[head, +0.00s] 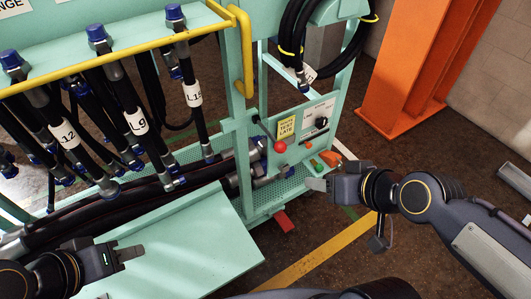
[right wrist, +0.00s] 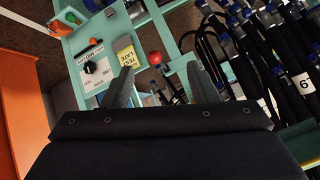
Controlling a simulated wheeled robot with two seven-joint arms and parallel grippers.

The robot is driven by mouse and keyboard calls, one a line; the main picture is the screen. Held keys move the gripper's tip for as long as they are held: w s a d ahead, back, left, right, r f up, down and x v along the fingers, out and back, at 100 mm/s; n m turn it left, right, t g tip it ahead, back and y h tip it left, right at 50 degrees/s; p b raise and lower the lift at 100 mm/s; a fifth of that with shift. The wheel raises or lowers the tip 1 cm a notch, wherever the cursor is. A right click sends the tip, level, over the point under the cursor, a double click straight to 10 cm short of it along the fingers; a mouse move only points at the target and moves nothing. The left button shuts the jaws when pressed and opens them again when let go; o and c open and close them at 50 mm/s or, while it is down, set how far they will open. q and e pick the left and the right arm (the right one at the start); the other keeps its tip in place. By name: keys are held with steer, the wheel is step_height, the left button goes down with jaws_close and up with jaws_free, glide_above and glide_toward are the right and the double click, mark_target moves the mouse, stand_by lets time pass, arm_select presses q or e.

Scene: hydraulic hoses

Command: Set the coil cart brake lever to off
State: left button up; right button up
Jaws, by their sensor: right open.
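A red ball knob (head: 280,146) sits on the mint-green cart panel, beside a yellow note. In the right wrist view the red knob (right wrist: 155,58) shows between and beyond my finger tips. A flat red pedal-like piece (head: 284,221) sticks out low at the cart's base; I cannot tell which of the two is the brake lever, and no off mark is readable. My right gripper (head: 313,184) is open and empty, right of the panel and apart from both; its fingers (right wrist: 161,68) are spread. My left gripper (head: 134,252) hovers over the green shelf; its jaw opening is unclear.
The panel also bears a black rotary switch (head: 321,122), a yellow note (head: 287,127) and small green and orange parts. Labelled black hoses (head: 137,122) hang at left behind a yellow rail (head: 130,47). An orange post (head: 408,65) stands at right. Floor in front is clear.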

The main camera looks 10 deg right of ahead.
steer(key=w+a+f+n+t+b, duration=0.2)
steer(key=w+f+t+b, duration=0.2)
steer(key=w+f+b, duration=0.5)
steer(key=n+t+h+b, duration=0.15)
steer(key=t+b, duration=0.35)
steer(key=b, duration=0.6)
glide_toward(278, 143)
steer(key=w+f, duration=0.3)
steer(key=w, duration=0.1)
steer(key=shift+r+n, duration=0.25)
steer(key=shift+r, duration=0.1)
steer(key=w, duration=0.2)
steer(key=w+b, duration=0.1)
steer(key=w, duration=0.2)
steer(key=w+a, duration=0.1)
steer(key=w, duration=0.1)
steer(key=shift+w+r, duration=0.15)
steer(key=shift+w, duration=0.05)
jaws_close()
